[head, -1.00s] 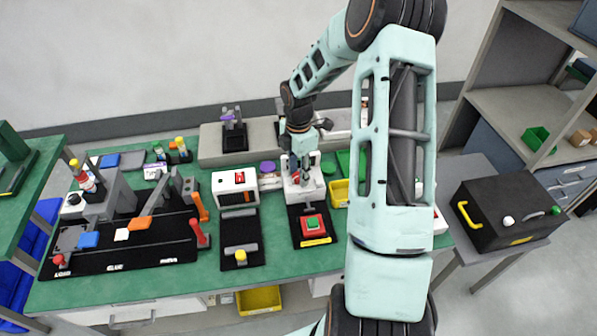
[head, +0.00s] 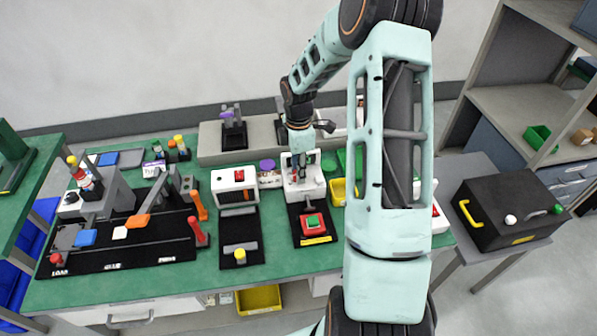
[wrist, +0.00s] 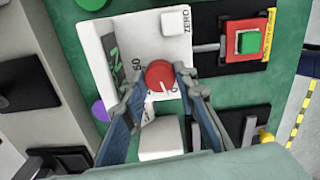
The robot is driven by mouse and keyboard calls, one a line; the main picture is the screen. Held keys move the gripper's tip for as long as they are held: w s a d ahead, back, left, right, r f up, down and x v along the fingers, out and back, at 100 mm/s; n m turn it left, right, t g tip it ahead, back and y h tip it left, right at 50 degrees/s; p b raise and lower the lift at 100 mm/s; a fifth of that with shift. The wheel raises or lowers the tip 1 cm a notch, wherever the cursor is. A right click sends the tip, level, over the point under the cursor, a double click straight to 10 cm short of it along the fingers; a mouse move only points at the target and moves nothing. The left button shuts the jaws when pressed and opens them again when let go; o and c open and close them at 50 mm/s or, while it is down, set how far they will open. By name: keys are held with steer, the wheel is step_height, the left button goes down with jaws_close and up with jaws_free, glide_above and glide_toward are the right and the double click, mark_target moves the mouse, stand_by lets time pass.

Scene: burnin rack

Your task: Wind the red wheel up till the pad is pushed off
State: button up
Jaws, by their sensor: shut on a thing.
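The red wheel (wrist: 160,76) is a round knob with a white mark, on a white device (wrist: 120,40) with a dark display and a ZERO label. My gripper (wrist: 163,82) is shut on the red wheel, one fingertip on each side. I cannot tell for sure which part is the pad. In the head view my gripper (head: 301,168) comes down over the white device (head: 312,192) and mostly hides the wheel.
A black plate with a red and green button block (wrist: 244,40) adjoins the device. A white box with a red switch (head: 236,180) stands to its left in the head view, a yellow bin (head: 338,192) to its right. A grey ledge (head: 210,145) runs behind.

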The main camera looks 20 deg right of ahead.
steer(key=m+b, duration=0.3)
steer(key=m, duration=0.4)
steer(key=shift+f, duration=0.1)
steer(key=m+b, duration=0.2)
steer(key=m, duration=0.4)
steer(key=shift+m, duration=0.4)
steer(key=m+b, duration=0.1)
steer(key=m, duration=1)
steer(key=shift+b, duration=0.35)
steer(key=shift+m, duration=0.5)
steer(key=o, duration=0.9)
